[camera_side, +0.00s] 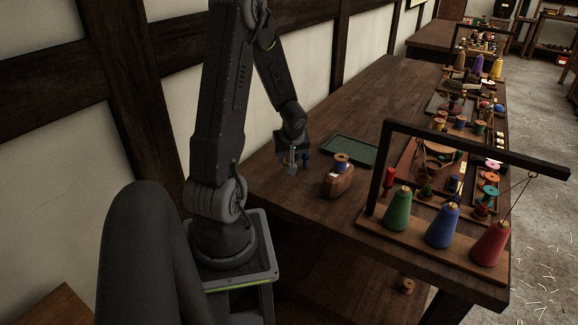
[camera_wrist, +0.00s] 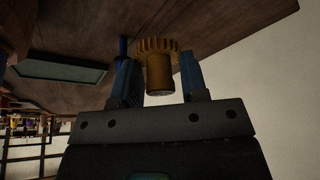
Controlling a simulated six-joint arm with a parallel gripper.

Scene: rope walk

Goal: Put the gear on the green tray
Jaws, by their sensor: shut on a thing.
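A brass-coloured gear (camera_wrist: 158,68) with a toothed rim and a round hub shows in the wrist view. My gripper (camera_wrist: 157,78) is shut on it, with one blue finger on each side of the hub. In the side view my gripper (camera_side: 292,160) hangs over the table to the left of the green tray, and the gear is too small to make out there. The green tray (camera_side: 349,150) lies flat on the table and looks empty. It also shows in the wrist view (camera_wrist: 62,70), at the left.
A wooden block with a spool (camera_side: 339,180) stands in front of the tray. To the right, a dark frame (camera_side: 470,148) rises over green, blue and red cones. Several spools crowd the table (camera_side: 290,205) behind it. The wall runs along the table's left side.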

